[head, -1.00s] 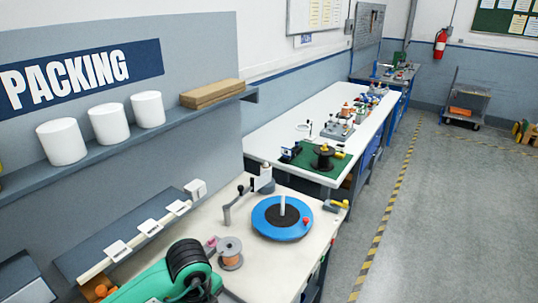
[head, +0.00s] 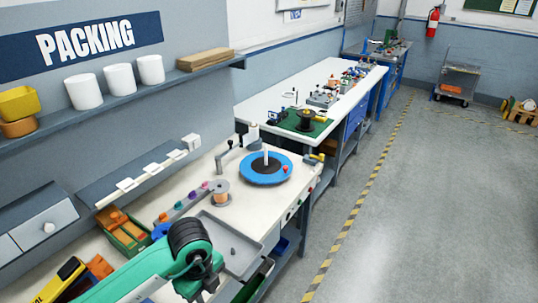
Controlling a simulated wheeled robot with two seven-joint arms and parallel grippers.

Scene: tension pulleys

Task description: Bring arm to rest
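My green arm (head: 140,279) comes in from the lower left in the head view, with a ribbed black joint (head: 190,238) at its far end. Dark grey parts hang below that joint, over the front of the packing bench (head: 222,172). My other arm is not in view.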

